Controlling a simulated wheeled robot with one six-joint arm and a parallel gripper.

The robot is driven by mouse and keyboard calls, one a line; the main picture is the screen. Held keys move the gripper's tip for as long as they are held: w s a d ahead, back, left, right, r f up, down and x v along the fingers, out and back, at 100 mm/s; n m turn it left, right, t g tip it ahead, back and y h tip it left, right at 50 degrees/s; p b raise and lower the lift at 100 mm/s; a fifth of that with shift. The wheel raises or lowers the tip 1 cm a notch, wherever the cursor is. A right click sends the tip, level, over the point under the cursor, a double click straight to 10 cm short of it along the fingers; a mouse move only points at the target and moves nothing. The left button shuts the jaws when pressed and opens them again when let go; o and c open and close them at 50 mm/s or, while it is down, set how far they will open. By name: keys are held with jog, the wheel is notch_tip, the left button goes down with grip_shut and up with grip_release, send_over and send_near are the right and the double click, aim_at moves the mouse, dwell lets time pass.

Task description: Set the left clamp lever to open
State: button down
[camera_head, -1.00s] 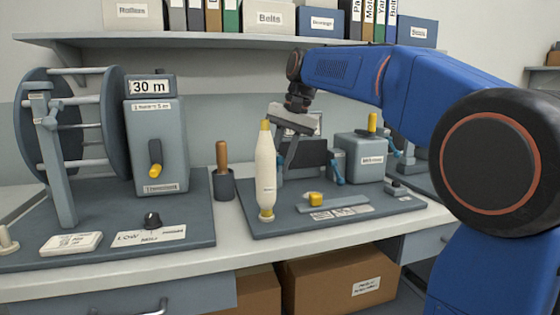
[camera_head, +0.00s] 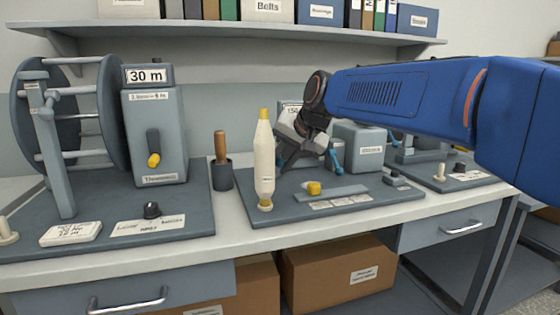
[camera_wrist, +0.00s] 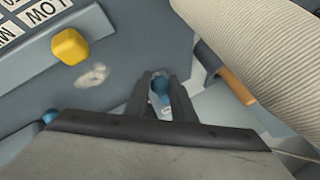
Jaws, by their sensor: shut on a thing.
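My gripper (camera_head: 283,164) is low behind the thread-wound bobbin, its wrist tilted. In the wrist view my gripper (camera_wrist: 160,82) has its fingers closed around a blue lever (camera_wrist: 160,88). This is the left clamp lever, the one nearer the bobbin. In the head view it is mostly hidden by my gripper and the bobbin, so its setting cannot be told. The other blue clamp lever (camera_head: 333,160) stands to the right of my gripper and slants. A bit of it shows at the left in the wrist view (camera_wrist: 50,117).
The tall cream bobbin (camera_head: 264,160) stands close left of my gripper. A yellow slider knob (camera_head: 314,188) is in front on the tray base (camera_head: 285,212). A wooden-handled tool (camera_head: 221,146) stands in a dark cup at left. A shelf (camera_head: 240,33) runs above.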

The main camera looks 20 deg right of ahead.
dwell(0.4)
jog(key=c, duration=1.5)
grip_release()
jog(key=v, duration=1.7)
jog(key=shift+s+d+r, duration=0.1)
jog(key=shift+s+d, duration=0.05)
